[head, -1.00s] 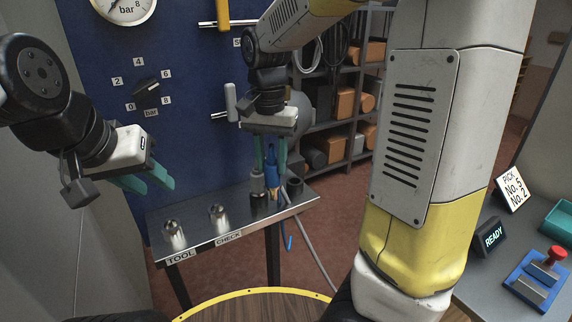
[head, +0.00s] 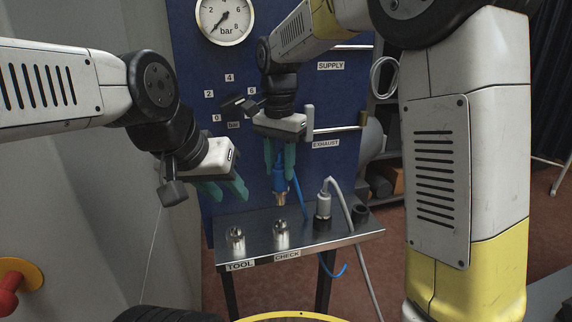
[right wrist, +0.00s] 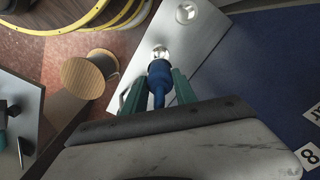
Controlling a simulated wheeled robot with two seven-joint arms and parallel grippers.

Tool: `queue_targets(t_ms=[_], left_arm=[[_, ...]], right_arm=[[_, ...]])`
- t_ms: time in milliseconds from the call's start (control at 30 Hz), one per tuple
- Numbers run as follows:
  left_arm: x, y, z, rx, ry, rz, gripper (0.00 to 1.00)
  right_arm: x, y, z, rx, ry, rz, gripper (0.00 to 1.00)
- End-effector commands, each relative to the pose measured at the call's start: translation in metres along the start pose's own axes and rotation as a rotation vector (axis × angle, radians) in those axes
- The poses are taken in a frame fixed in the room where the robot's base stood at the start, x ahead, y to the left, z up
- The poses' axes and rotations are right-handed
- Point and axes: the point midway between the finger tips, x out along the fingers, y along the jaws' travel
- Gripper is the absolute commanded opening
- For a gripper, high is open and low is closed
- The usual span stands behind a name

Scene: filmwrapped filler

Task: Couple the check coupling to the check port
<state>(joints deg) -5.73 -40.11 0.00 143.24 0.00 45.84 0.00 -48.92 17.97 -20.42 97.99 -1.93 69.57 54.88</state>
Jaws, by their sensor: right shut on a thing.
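My right gripper (head: 280,155) is shut on the blue coupling (head: 279,183), which hangs upright with its brass-coloured tip down and a blue hose on it. The tip is above the check port (head: 281,234), a silver stud behind the CHECK label, with a gap between them. In the right wrist view the blue coupling (right wrist: 160,76) lines up closely with a silver port (right wrist: 160,52); how well centred it is I cannot tell. My left gripper (head: 226,190) is open and empty, left of the coupling and above the bench's left end.
The tool port (head: 236,238) stands left of the check port on the metal bench (head: 345,235). A grey-hosed coupling (head: 323,205) stands to the right, beside a dark empty holder (head: 360,212). Behind is a blue panel with a gauge (head: 222,18) and an exhaust handle (head: 309,122).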

Motion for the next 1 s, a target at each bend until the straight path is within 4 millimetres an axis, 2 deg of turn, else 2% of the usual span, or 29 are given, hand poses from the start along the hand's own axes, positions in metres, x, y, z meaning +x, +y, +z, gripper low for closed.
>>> queue_targets(t_ms=[1000], left_arm=[[0.000,0.000,0.000,0.000,0.000,0.000,0.36]], right_arm=[[0.057,0.001,0.000,0.001,0.000,0.000,0.00]])
